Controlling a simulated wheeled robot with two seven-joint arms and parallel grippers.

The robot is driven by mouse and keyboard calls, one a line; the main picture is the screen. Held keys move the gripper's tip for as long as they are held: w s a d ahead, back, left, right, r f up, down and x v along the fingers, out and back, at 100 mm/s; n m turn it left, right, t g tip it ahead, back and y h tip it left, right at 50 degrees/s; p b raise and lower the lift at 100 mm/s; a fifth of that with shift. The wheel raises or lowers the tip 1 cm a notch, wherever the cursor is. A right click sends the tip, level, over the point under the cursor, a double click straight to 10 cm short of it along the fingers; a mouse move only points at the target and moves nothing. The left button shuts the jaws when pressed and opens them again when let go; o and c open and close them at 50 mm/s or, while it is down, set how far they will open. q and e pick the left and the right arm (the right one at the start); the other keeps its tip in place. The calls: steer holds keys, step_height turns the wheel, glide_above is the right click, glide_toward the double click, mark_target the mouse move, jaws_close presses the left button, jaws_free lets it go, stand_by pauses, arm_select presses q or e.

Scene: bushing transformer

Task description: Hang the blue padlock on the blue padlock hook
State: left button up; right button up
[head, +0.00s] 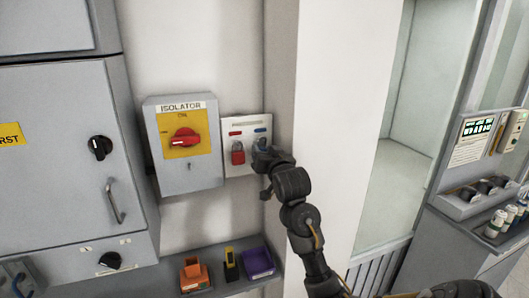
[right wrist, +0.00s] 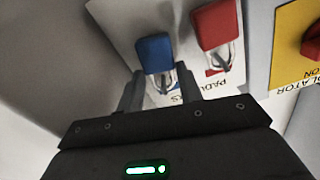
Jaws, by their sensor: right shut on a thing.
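The blue padlock (right wrist: 154,50) is in front of the white padlock board (head: 236,163), beside the red padlock (head: 238,153), which hangs on the board's left side. The red padlock also shows in the right wrist view (right wrist: 214,24). My right gripper (head: 264,150) is at the board's right side and hides most of the blue padlock in the head view. In the right wrist view my gripper fingers (right wrist: 160,84) are shut on the blue padlock around its shackle end. A blue label (head: 260,130) marks the blue hook's place. I cannot tell whether the shackle is on the hook. My left gripper is not in view.
The grey isolator box (head: 190,175) with a red switch is left of the board. A wall corner (head: 283,100) rises close to its right. A shelf (head: 212,288) below holds an orange holder (head: 194,275), a yellow-black item (head: 230,264) and a purple bin (head: 257,262).

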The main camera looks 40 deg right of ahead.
stand_by(0.3)
steer(key=o, duration=1.1)
steer(key=shift+s, duration=0.1)
steer(key=shift+s+a+f+b, duration=0.1)
steer(key=shift+s+a+b, duration=0.05)
steer(key=shift+s+b, duration=0.15)
steer(key=b+v, duration=0.3)
steer(key=v, duration=0.7)
steer(key=shift+b, duration=0.3)
